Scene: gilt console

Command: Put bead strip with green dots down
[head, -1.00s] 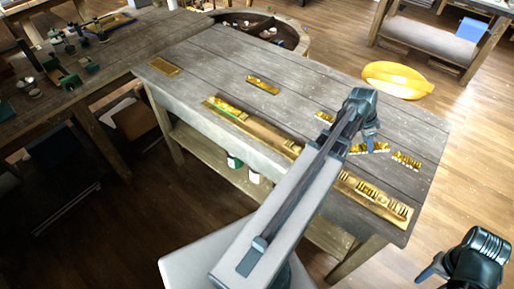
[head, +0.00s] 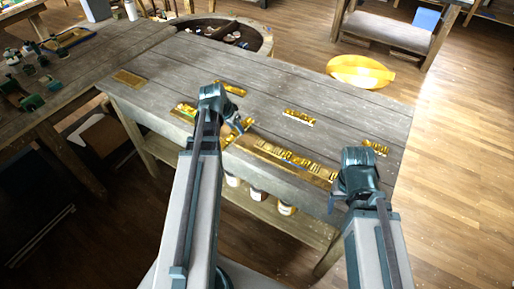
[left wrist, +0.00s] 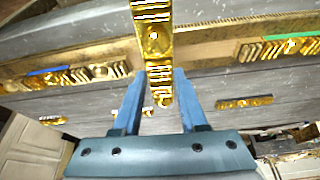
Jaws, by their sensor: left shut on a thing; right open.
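My left gripper (head: 236,128) is shut on a gold bead strip (left wrist: 153,40), which stands out lengthwise between the blue fingers in the left wrist view. No green dots can be made out on it. In the head view the strip (head: 246,125) shows just beside the fingers, over the left part of a long gilt rail (head: 235,142). I cannot tell whether it touches the rail. My right gripper (head: 338,197) is open and empty at the table's front right edge.
Loose gold strips lie on the grey plank table (head: 290,90): one at the back (head: 230,88), one in the middle (head: 299,117), one at right (head: 375,147). A flat gold plate (head: 129,78) lies far left.

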